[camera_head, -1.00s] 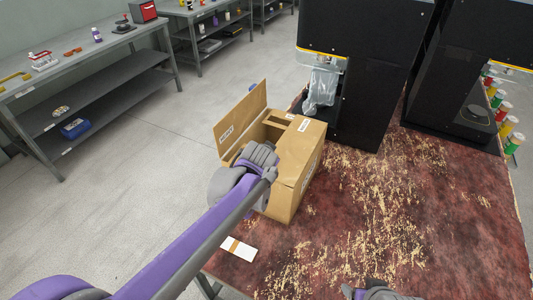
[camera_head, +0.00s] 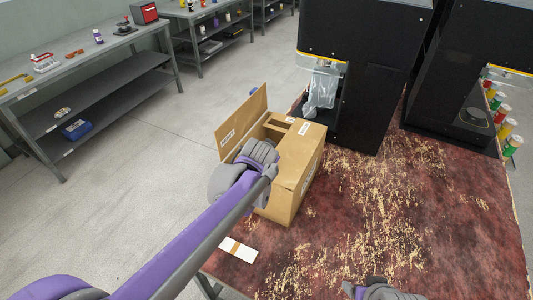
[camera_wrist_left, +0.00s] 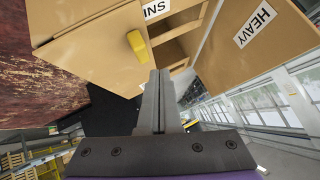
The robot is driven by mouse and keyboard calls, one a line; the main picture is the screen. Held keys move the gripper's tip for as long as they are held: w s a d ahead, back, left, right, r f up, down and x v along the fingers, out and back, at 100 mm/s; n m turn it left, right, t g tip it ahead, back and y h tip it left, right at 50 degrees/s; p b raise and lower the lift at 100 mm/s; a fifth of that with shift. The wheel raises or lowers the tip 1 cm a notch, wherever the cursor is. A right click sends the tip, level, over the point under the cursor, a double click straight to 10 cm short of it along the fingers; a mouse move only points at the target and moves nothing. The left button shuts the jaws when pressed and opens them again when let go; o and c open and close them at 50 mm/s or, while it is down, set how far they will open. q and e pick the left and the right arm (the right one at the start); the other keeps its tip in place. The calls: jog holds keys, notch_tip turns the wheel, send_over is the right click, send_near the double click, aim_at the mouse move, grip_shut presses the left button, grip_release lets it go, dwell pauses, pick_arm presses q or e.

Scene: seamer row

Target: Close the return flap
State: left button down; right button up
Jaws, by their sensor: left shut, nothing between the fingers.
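A tan cardboard-coloured box (camera_head: 285,195) stands on the worn red tabletop, with open compartments in its top. A flap (camera_head: 243,122) stands raised along its left side; its label reads HEAVY in the left wrist view (camera_wrist_left: 284,52). I cannot tell which panel is the return flap. My left gripper (camera_wrist_left: 158,85) is shut and empty, close to the box's open top, beside a yellow tab (camera_wrist_left: 137,45). Its fingertips are hidden in the head view. My right gripper (camera_head: 378,290) shows only partly at the bottom edge.
A tall black machine (camera_head: 350,80) stands right behind the box, with a clear bag (camera_head: 322,88) at its side. A white and orange card (camera_head: 238,250) lies on the red tabletop (camera_head: 400,215) near its front left edge. The tabletop right of the box is clear.

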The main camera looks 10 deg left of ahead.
pick_arm(q)
jog(key=s+a+r+p, duration=0.1)
jog(key=s+a+r, duration=0.1)
jog(key=s+r, duration=0.65)
pick_arm(e)
notch_tip(320, 180, up, 3)
jog(key=shift+f, duration=0.2)
jog(key=shift+w, duration=0.1)
jog(key=shift+c, duration=1.7)
pick_arm(q)
jog(key=s+a+f+n+g, duration=0.2)
jog(key=s+f, duration=0.5)
jog(key=s, duration=0.4)
jog(key=s+a+f+n+g, duration=0.2)
jog(key=s+f, duration=0.5)
jog(key=s, duration=0.5)
jog(key=shift+a+f+n+h, duration=0.35)
jog(key=shift+a+n, duration=0.35)
jog(key=shift+a, duration=0.3)
pick_arm(e)
jog(key=shift+a, duration=0.1)
